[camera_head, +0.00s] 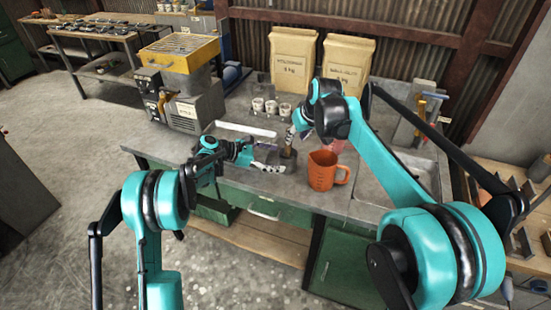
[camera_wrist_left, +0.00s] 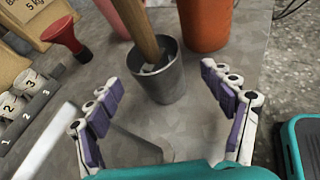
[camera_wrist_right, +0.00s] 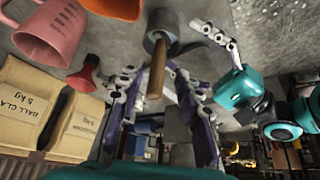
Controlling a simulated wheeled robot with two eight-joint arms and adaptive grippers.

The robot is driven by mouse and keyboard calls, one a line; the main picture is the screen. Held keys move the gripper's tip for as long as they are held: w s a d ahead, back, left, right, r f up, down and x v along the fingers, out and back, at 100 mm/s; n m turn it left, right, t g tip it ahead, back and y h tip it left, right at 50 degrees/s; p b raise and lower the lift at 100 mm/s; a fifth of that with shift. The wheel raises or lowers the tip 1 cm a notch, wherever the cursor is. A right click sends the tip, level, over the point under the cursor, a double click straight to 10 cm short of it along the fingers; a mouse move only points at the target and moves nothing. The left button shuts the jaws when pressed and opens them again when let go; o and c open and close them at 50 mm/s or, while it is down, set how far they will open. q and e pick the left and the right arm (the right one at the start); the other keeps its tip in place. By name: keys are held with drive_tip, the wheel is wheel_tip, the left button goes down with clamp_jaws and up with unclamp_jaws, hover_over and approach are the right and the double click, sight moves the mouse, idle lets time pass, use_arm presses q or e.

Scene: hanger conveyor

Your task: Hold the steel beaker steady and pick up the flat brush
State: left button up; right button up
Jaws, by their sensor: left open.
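The steel beaker (camera_wrist_left: 160,84) stands upright on the grey bench top. It also shows in the right wrist view (camera_wrist_right: 158,40). A wooden handle, the flat brush's (camera_wrist_left: 137,28), rises out of it; its head is hidden inside. My left gripper (camera_head: 274,163) is open, low over the bench, its fingers either side of the beaker's near side with gaps. My right gripper (camera_head: 292,134) is above the beaker. In the right wrist view the brush handle (camera_wrist_right: 157,72) lies between its spread fingers, with a gap visible on both sides.
An orange jug (camera_head: 322,172) stands right of the beaker, close to it. A pink jug (camera_wrist_right: 52,38), a red funnel (camera_wrist_left: 64,36) and several white cups (camera_head: 271,107) stand nearby. A shallow tray (camera_head: 232,128) lies left.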

sight(294, 160)
use_arm(q)
drive_tip(key=shift+w+d+f, duration=0.2)
drive_tip(key=shift+w+f, duration=0.1)
drive_tip(key=shift+f, duration=0.15)
drive_tip(key=x, duration=0.7)
drive_tip(key=shift+d, duration=0.25)
drive_tip(key=c, duration=1.5)
